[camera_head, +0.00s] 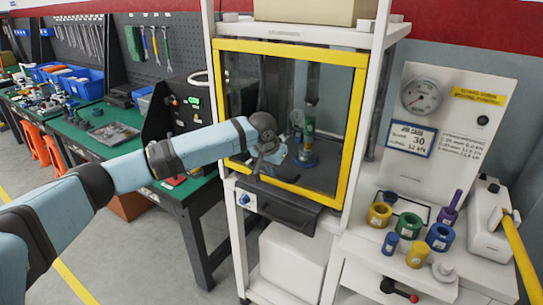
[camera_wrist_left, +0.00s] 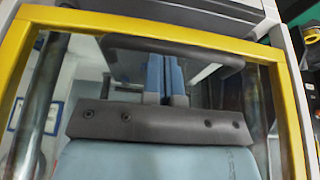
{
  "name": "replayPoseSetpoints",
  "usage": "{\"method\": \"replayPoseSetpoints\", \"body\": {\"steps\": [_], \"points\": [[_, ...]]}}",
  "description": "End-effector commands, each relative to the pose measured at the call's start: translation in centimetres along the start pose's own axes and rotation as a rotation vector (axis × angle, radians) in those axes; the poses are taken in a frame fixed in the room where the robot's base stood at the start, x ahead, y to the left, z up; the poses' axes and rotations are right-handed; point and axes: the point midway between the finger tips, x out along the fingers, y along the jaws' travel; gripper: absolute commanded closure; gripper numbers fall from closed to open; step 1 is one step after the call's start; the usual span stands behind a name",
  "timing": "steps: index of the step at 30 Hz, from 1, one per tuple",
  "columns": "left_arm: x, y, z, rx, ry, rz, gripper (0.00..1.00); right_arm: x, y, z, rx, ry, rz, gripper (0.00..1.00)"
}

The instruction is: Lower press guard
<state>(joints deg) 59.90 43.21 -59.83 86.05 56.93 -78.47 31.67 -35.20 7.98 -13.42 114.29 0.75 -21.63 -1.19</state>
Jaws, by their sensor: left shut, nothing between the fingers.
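The press guard (camera_head: 356,110) is a clear panel in a yellow frame on the front of the white press stand. It covers the press opening, with its lower rail just above a dark drawer-like box. My left gripper (camera_head: 273,152) is in front of the panel's lower part, shut and empty. In the left wrist view, the guard's yellow rail (camera_wrist_left: 150,24) crosses the top. My blue left fingers (camera_wrist_left: 165,65) lie together near a dark bar. I cannot tell whether they touch it. My right gripper is in neither view.
A green workbench (camera_head: 95,140) with tools and blue bins stands on the left. On the right, a white table holds several coloured rings and cylinders (camera_head: 440,237) below a gauge panel (camera_head: 425,125). A blue and green part (camera_head: 309,130) stands behind the panel.

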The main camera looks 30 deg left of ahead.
Motion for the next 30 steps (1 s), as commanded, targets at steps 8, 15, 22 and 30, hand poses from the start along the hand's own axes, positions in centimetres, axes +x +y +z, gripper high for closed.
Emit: {"method": "replayPoseSetpoints", "body": {"steps": [8,15,22,30], "points": [[0.9,0.0,0.2,0.000,0.000,0.000,1.00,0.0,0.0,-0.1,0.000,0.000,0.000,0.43],[1.0,0.0,0.2,0.000,-0.001,0.000,1.00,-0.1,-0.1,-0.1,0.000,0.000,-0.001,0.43],[2.8,0.0,0.8,-0.001,-0.004,0.000,1.00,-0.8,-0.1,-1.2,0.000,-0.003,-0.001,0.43],[3.8,0.0,1.3,0.001,-0.010,-0.001,1.00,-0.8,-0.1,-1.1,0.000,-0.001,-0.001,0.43]]}}
